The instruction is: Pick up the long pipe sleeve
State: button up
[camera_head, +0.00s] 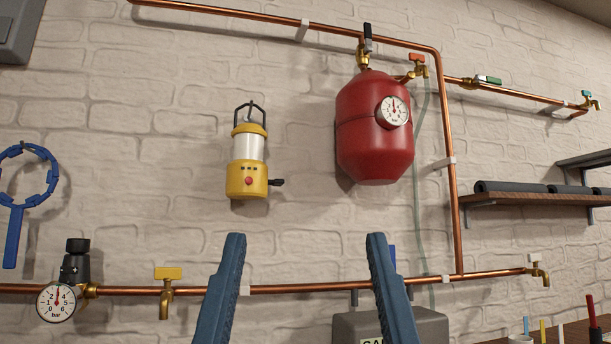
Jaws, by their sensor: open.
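A long dark grey pipe sleeve (510,187) lies on a brown wall shelf (540,199) at the right. It is the longest of the dark sleeves in a row there. My gripper (306,238) shows at the bottom middle as two blue fingers spread wide apart. It is open with nothing between the fingers. It is well to the left of the shelf and lower in the picture, apart from the sleeve.
A shorter dark piece (570,190) lies right of the sleeve. Copper pipes (449,150) with valves run along the brick wall. A red tank (370,150) and a yellow lantern (247,165) hang there. A grey box (430,326) stands behind my right finger.

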aim_at(480, 186)
jog(key=i+l+z, duration=0.1)
jog(key=z, duration=0.9)
